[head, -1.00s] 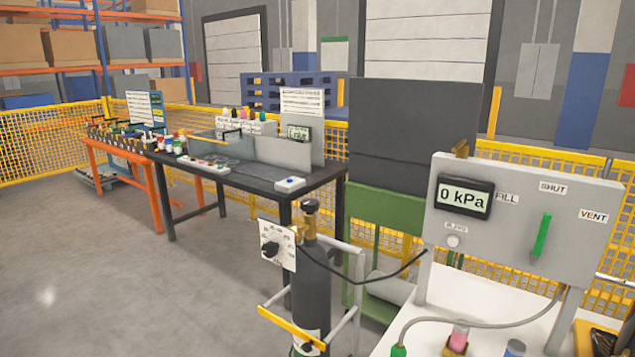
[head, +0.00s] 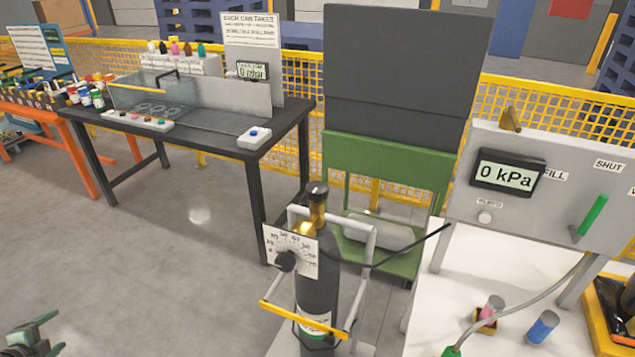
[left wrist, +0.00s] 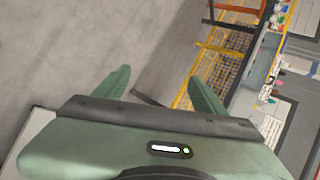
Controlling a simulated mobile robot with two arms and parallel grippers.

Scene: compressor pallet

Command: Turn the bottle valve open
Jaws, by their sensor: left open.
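The dark gas bottle (head: 317,278) stands upright on a trolley in the middle of the head view. Its brass neck carries a dark valve knob (head: 317,190) on top. A white dial plate (head: 291,251) with a black knob sits at the bottle's upper left. My left gripper (head: 42,330) is at the lower left corner of the head view, well apart from the bottle. In the left wrist view its two green fingers (left wrist: 158,92) are spread with nothing between them. My right gripper is not in view.
A white table (head: 470,270) with a grey panel (head: 560,190) reading 0 kPa stands at the right. A black workbench (head: 200,140) stands at the back left. A dark hose (head: 405,250) runs right from the bottle. The floor left of the bottle is clear.

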